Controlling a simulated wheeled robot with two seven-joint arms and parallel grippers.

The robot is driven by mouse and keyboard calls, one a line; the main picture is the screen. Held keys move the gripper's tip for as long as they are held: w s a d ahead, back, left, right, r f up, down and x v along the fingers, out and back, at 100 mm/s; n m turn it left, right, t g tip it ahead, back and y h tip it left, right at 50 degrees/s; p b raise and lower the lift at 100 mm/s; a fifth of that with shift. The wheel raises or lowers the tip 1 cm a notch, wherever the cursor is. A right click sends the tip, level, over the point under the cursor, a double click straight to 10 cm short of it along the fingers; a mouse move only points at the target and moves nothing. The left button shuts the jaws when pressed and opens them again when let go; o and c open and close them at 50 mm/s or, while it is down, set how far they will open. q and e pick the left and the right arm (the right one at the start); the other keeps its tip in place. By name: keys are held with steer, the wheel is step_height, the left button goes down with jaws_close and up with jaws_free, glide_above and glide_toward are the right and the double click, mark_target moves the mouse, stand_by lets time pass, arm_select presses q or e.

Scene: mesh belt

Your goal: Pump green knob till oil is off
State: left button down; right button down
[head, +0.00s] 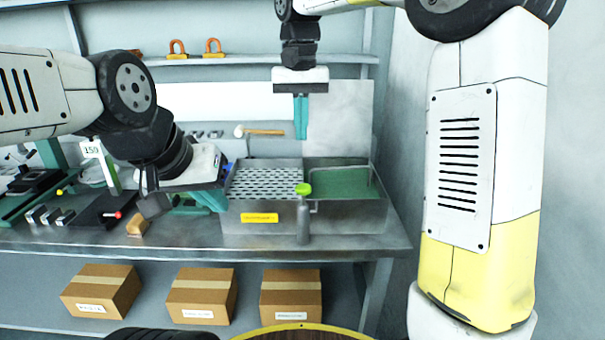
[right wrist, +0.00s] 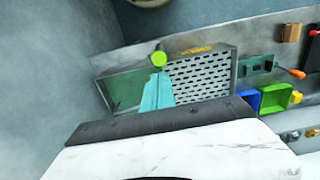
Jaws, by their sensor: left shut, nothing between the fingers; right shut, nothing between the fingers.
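The green knob (head: 304,189) tops a grey metal pump post at the front of a steel box (head: 345,218). The knob also shows in the right wrist view (right wrist: 158,58). The box has a perforated mesh plate (head: 265,181) on the left and a green-floored bay (head: 342,184) on the right. I cannot tell oil from the green floor. My right gripper (head: 301,136) is shut and empty, fingers down, above the box and apart from the knob. In the right wrist view its fingertips (right wrist: 158,76) appear just below the knob. My left gripper (head: 222,206) is shut and empty beside the box's left end.
A wooden block (head: 137,224) and a red-knobbed black device (head: 105,212) sit left on the bench. A hammer (head: 262,131) hangs on the back wall. Blue (right wrist: 250,98) and green bins (right wrist: 275,97) stand beside the box. Cardboard boxes (head: 201,294) lie on the shelf below.

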mark_target(302, 188)
step_height(302, 188, down, 12)
steer(key=shift+d+f, duration=0.1)
stand_by(0.5)
steer(key=shift+f, duration=1.5)
steer(key=shift+s, duration=0.1)
steer(key=shift+r, duration=0.5)
step_height(302, 188, up, 14)
steer(key=shift+f, duration=0.2)
